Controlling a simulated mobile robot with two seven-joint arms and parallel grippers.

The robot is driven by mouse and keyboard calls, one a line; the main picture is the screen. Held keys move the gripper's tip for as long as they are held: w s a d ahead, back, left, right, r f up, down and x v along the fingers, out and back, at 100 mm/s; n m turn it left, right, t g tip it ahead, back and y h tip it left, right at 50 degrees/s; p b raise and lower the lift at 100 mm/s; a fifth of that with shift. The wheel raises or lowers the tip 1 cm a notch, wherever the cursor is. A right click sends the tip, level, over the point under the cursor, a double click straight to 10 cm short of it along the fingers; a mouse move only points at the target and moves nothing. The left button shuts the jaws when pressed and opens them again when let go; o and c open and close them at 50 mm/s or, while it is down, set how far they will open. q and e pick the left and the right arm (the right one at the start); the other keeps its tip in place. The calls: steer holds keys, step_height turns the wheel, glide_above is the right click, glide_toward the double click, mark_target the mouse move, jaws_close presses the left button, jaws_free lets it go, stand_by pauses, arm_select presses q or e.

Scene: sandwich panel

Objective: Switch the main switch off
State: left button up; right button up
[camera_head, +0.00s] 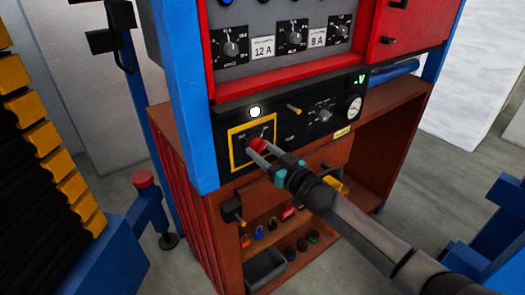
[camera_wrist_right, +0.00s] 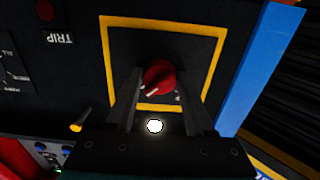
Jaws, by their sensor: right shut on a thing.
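The main switch is a red rotary knob (camera_head: 257,145) in a yellow-framed plate (camera_head: 233,152) on the black control panel. In the right wrist view the knob (camera_wrist_right: 160,77) sits mid-plate, with a white mark pointing to the picture's lower left. My right gripper (camera_head: 259,148) reaches in from the lower right and is shut on the knob, one finger on each side. The fingers also show in the right wrist view (camera_wrist_right: 160,88). Position labels around the knob are partly hidden or too small to read. My left gripper is not in view.
A white lamp (camera_head: 255,112) glows above the plate. A blue post (camera_head: 187,100) stands close at left. Shelves with small items lie below.

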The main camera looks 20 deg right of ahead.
jaws_close()
steer(key=shift+n, duration=0.4)
steer(key=n, duration=0.3)
steer(key=shift+n, duration=0.3)
steer(key=n, duration=0.4)
steer(key=shift+n, duration=0.3)
steer(key=n, duration=0.4)
steer(key=shift+d+n, duration=0.1)
steer(key=shift+n, duration=0.2)
steer(key=shift+r+n+b, duration=0.1)
steer(key=shift+n+b, duration=0.2)
steer(key=shift+n, duration=1.9)
